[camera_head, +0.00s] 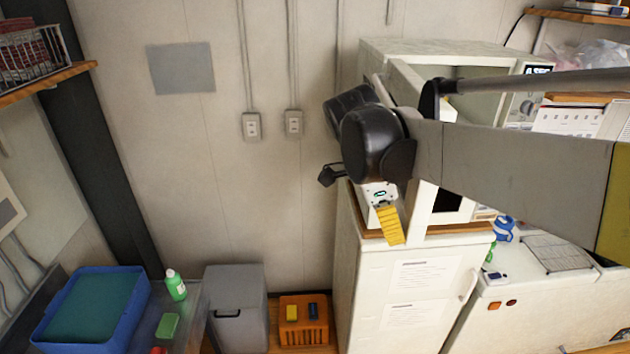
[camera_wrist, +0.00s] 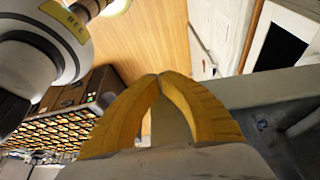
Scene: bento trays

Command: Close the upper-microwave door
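The upper microwave (camera_head: 440,47) is a white box on top of the stack at the right in the head view. Its front is open, and its pale door (camera_head: 404,80) stands swung out at the left of the opening. My arm crosses in front and hides the door's lower part. My gripper (camera_head: 392,240) has yellow fingers and hangs below and left of the upper microwave, in front of the lower white unit. In the wrist view, the fingertips (camera_wrist: 160,76) meet with nothing held at the tips. Whether the gripper touches the door cannot be told.
A white fridge (camera_head: 379,285) with a wooden board on top stands below. A white chest (camera_head: 520,310) is to its right. A grey bin (camera_head: 238,290), an orange crate (camera_head: 304,340) and a blue tub (camera_head: 140,284) stand left.

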